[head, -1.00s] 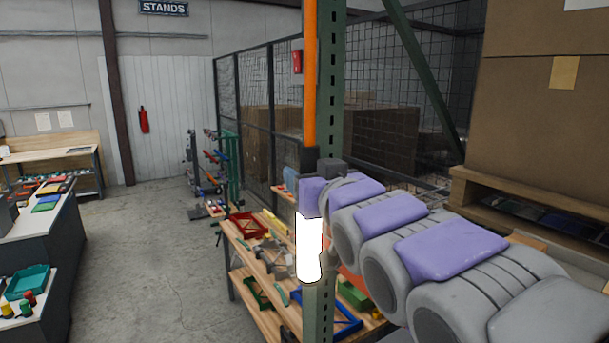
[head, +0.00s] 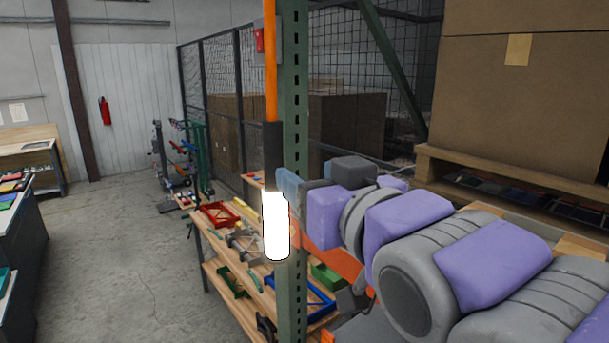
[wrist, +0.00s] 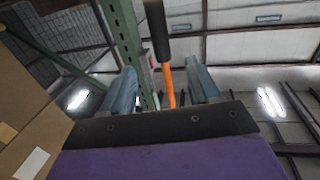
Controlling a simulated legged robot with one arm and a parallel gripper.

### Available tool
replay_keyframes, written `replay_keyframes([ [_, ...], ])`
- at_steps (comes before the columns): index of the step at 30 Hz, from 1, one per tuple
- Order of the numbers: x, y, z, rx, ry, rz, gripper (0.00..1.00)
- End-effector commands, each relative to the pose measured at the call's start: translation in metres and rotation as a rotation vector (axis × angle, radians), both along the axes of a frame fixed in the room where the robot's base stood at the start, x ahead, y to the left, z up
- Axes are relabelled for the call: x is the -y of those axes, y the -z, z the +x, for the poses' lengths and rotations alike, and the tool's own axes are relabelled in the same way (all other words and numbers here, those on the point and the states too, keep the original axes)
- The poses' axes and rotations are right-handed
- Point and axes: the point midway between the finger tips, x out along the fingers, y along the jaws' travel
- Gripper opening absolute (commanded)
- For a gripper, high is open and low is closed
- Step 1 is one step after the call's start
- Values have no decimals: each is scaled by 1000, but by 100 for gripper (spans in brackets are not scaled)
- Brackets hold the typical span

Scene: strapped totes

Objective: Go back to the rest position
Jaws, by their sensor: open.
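My gripper (head: 288,184) shows in the head view at the end of my grey and purple arm, close to a green perforated rack post. In the wrist view its two blue-grey fingers (wrist: 162,85) stand apart with nothing held between them. An orange pole (head: 271,70) with a black sleeve and a bright white cylinder (head: 275,226) below it stands in front of the post. The pole also appears beyond the fingers in the wrist view (wrist: 169,84), and I cannot tell its distance from them.
The green post (head: 295,110) rises beside my arm. A wooden bench (head: 215,252) with red, green and blue parts is behind it. Cardboard boxes (head: 540,85) on a pallet shelf (head: 445,165) fill the right. Open concrete floor (head: 120,250) lies to the left.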

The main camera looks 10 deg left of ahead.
Motion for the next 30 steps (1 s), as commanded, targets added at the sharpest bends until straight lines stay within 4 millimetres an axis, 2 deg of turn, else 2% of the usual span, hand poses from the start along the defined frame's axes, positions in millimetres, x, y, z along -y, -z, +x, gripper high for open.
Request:
replay_keyframes([
  [12,2,2,-2,-2,1,-2,61],
  [14,3,8,-1,-13,6,-10,61],
  [16,7,26,2,-43,23,-33,61],
  [17,10,38,4,-65,34,-50,61],
  [20,24,93,11,-164,84,-121,61],
  [24,56,186,13,-352,171,-240,61],
  [30,109,314,-9,-652,288,-388,61],
])
